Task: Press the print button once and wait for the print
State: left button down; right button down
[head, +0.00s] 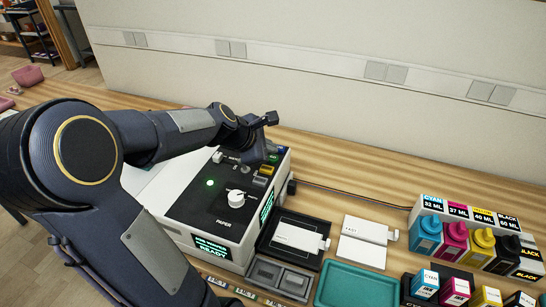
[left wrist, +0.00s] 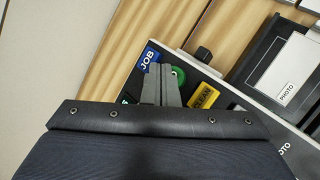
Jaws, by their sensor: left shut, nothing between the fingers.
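The white printer with a dark top panel (head: 205,190) stands on the wooden table in the head view. A green button (left wrist: 179,75) sits between a blue JOB button (left wrist: 149,57) and a yellow CLEAN button (left wrist: 204,96) in the left wrist view. My left gripper (left wrist: 158,72) is shut and empty, its fingertips over the panel right beside the green button and partly covering it. I cannot tell whether they touch it. The printer's front screen (head: 212,247) shows READY, and a green light (head: 210,183) glows on top. My right gripper is not in view.
To the printer's right lie a black tray (head: 273,251) with a white card, and another white card (head: 362,252). A teal tray (head: 357,287) is in front. Cyan, magenta, yellow and black ink bottles (head: 482,245) stand at the far right. A wall closes the back.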

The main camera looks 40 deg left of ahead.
aim_at(270, 159)
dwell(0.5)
pick_arm(q)
jog(key=shift+f, duration=0.4)
jog(key=shift+f+b, duration=0.5)
jog(key=shift+b, duration=0.15)
dwell(0.4)
jog(key=shift+r, duration=0.1)
jog(key=shift+r+p, duration=0.8)
jog(key=shift+p, duration=0.15)
notch_tip(270, 159, up, 5)
jog(key=p, duration=0.5)
jog(key=shift+r, duration=0.1)
